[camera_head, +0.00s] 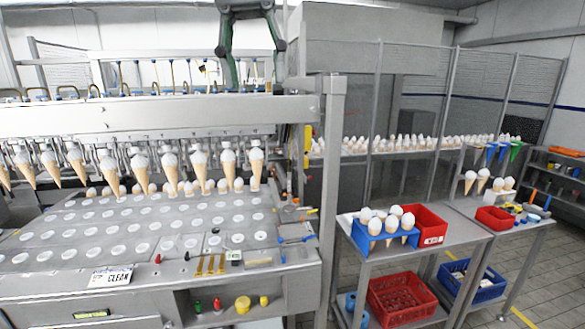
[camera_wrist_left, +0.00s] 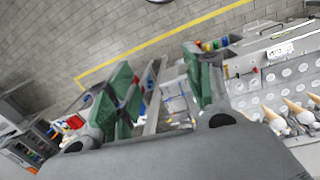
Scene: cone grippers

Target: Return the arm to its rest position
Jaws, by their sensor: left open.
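My left gripper (camera_head: 253,78) hangs at the top of the head view, fingers pointing down, in front of the upper part of the cone machine (camera_head: 160,115). It is open, with green finger pads spread apart and nothing between them. In the left wrist view the open left gripper (camera_wrist_left: 165,85) also shows empty, with the floor and the machine beyond. Most of the left arm is out of the head view. My right gripper is not seen.
Several ice cream cones (camera_head: 140,165) hang in a row below the machine's beam. A steel table at the right bears a blue cone holder (camera_head: 378,234) and a red bin (camera_head: 430,228). A red crate (camera_head: 400,302) sits below. The tiled floor (camera_head: 545,285) at the right is clear.

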